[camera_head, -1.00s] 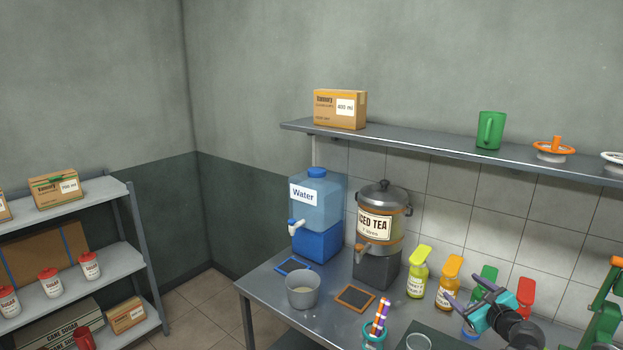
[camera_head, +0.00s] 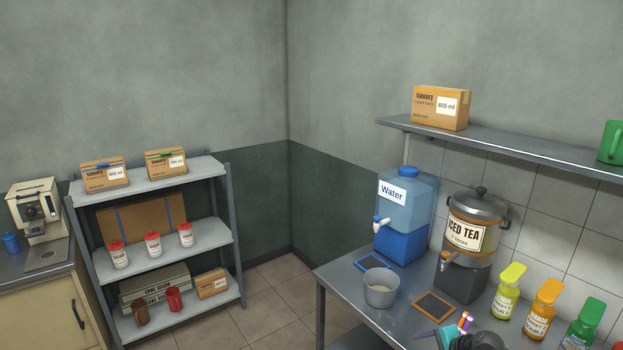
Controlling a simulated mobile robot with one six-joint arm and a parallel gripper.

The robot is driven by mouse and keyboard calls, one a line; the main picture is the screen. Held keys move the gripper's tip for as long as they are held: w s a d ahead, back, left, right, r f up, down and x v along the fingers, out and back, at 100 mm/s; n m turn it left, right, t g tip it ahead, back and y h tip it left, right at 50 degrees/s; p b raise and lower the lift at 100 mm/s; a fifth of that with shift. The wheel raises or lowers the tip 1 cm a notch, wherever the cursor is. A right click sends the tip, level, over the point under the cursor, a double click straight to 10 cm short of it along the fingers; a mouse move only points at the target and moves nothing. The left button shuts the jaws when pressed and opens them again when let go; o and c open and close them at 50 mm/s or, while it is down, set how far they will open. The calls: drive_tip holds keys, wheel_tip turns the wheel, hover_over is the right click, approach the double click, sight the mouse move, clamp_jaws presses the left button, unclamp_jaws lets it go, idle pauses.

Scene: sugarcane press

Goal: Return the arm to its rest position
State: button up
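My gripper (camera_head: 440,336) shows only in part at the bottom edge, right of centre. A purple finger piece, a teal part and a dark rounded part of my arm are visible there, over the front of the steel table (camera_head: 345,305). The rest is cut off by the frame, so its opening does not show.
A grey pot (camera_head: 380,288), an orange-framed board (camera_head: 434,306), a water dispenser (camera_head: 404,215) and an iced tea urn (camera_head: 471,245) stand close by. Several bottles (camera_head: 508,292) are at right. A shelf rack (camera_head: 228,220) stands left. Floor (camera_head: 270,290) shows between rack and table.

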drive_tip(key=s+a+f+n+g+h, duration=0.25)
drive_tip(key=s+a+f+n, duration=0.2)
drive_tip(key=a+n, duration=0.3)
drive_tip(key=s+a+f+n+g+h, duration=0.1)
drive_tip(key=s+a+f+n+g, duration=0.3)
drive_tip(key=a+f+n, duration=0.4)
drive_tip(key=s+f+g+b, duration=0.2)
drive_tip(key=s+f+b, duration=0.6)
drive_tip(key=f, duration=0.6)
drive_tip(key=s+a+f+g+b, duration=0.1)
drive_tip(key=s+f+b, duration=0.8)
drive_tip(key=f, duration=0.5)
drive_tip(key=s+f+g+b, duration=0.2)
drive_tip(key=s+f+b, duration=0.6)
drive_tip(key=f, duration=0.6)
drive_tip(key=shift+s+a+f+m+g+b, duration=0.15)
drive_tip(key=shift+s+f+m+g+b, duration=0.05)
drive_tip(key=shift+s+m+g+b, duration=0.2)
